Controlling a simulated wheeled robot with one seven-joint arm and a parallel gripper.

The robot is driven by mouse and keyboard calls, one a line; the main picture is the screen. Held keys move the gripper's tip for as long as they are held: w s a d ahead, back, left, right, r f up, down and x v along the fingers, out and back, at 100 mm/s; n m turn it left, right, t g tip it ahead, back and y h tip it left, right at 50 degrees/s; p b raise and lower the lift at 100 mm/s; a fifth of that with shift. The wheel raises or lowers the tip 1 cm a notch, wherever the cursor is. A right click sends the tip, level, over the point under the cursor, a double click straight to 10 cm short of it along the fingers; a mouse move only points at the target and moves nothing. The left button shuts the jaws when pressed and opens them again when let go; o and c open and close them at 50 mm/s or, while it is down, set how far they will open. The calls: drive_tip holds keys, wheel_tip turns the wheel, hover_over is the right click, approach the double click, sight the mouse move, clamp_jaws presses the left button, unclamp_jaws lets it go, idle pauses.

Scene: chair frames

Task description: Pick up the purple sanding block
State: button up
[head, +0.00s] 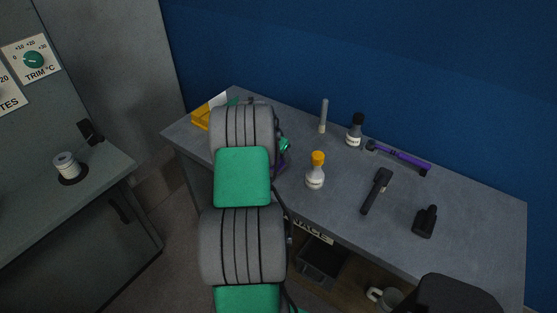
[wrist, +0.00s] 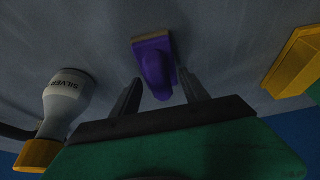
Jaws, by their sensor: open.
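The purple sanding block (wrist: 154,64) lies on the grey table in the wrist view, with a thin tan edge along its far side. My gripper (wrist: 160,92) is open, its two dark fingers on either side of the block's near, rounded part; I cannot tell whether they touch it. In the head view my grey and green arm covers most of the block, and only a small purple patch (head: 282,163) shows beside the arm. The fingers are hidden there.
A silver-labelled bottle with a yellow cap (head: 315,172) stands close by; it also shows in the wrist view (wrist: 66,98). A yellow bin (wrist: 294,66) is on the other side. A dark-capped bottle (head: 354,132), a purple tool (head: 400,157) and a black hammer-like tool (head: 376,190) occupy the table's right part.

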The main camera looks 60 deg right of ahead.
drive_tip(key=shift+c, duration=0.3)
clamp_jaws()
idle(0.4)
